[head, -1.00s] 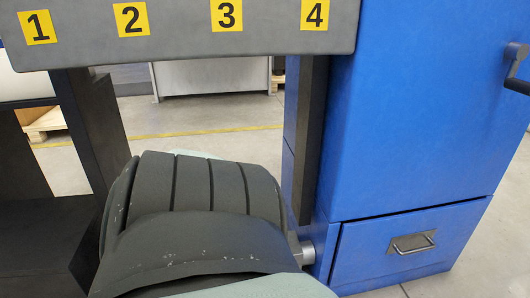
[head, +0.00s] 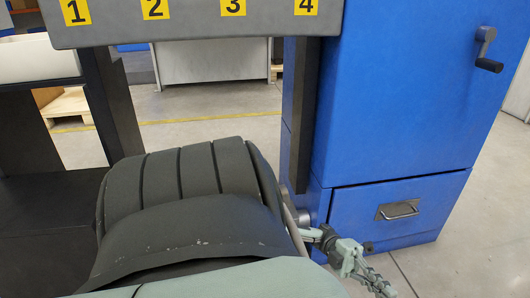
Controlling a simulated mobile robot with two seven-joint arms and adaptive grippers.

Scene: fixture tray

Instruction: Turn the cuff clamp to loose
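I cannot clearly identify the cuff clamp in the head view. A dark crank handle (head: 487,50) sits on the front of the blue cabinet at the upper right, with its grip pointing right and down. No gripper touches it. The end of my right arm, pale green and dark, with what seem to be the fingers of my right gripper (head: 376,282), shows low in the picture, in front of the cabinet's lower part. Whether the fingers are open or shut is unclear. My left gripper is out of view.
The blue cabinet (head: 400,120) fills the right side; its low drawer (head: 350,210) is closed. A grey panel (head: 195,33) numbered 1 to 4 spans the top. A dark shelf frame (head: 112,105) stands at left. Pale floor is open behind.

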